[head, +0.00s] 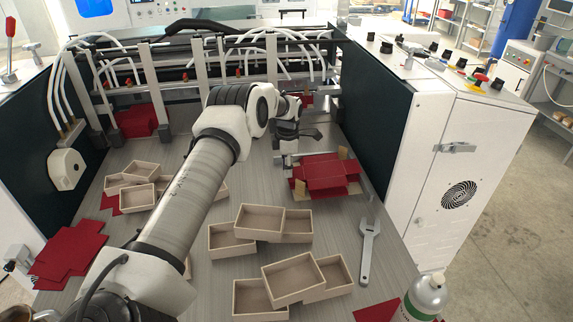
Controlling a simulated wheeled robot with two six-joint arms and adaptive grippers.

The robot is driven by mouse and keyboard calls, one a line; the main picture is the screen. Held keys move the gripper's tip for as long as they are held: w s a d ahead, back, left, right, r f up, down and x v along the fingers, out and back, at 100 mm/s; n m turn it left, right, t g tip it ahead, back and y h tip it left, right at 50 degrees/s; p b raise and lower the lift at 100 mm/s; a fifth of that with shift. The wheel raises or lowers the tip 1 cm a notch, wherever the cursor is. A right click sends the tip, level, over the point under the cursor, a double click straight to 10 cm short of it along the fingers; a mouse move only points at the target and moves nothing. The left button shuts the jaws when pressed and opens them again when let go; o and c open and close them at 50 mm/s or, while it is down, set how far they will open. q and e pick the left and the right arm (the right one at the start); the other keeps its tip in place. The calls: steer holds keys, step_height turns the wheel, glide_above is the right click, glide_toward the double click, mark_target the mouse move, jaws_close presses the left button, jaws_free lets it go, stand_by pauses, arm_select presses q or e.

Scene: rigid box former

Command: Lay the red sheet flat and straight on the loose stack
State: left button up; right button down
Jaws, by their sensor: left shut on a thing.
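My left arm reaches from the lower left to the back right. Its dark left gripper (300,133) is shut, just behind and above a cross-shaped red sheet (325,171). I take the sheet to be what it grips, but the contact is too small and hidden to see. The sheet is near level, with small pale wooden pieces at its edges. A loose stack of red sheets (70,250), spread unevenly, lies at the front left. I cannot tell whether more sheets lie under the sheet by the gripper. My right gripper is not in view.
Open pale boxes lie in groups at the front centre (292,278), middle (232,239) and left (137,195). A wrench (369,250) lies at right, near a bottle (425,296). More red sheets (137,118) stand at back left. Dark side walls (375,125) flank the table.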

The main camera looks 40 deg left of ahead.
arm_select(q)
steer(key=shift+w+f, duration=0.35)
steer(key=shift+w, duration=0.05)
steer(key=shift+s+r, duration=0.6)
steer(key=shift+s, duration=0.1)
steer(key=shift+w+f+n+p, duration=0.25)
steer(key=shift+w+n+p, duration=0.15)
steer(key=shift+w+n, duration=0.1)
steer(key=shift+s+r, duration=0.15)
steer(key=shift+s, duration=0.15)
steer(key=shift+w, duration=0.1)
steer(key=shift+f, duration=0.25)
steer(key=shift+f, duration=0.1)
steer(key=shift+f+b, duration=0.6)
steer(key=shift+f, duration=0.1)
steer(key=o, duration=1)
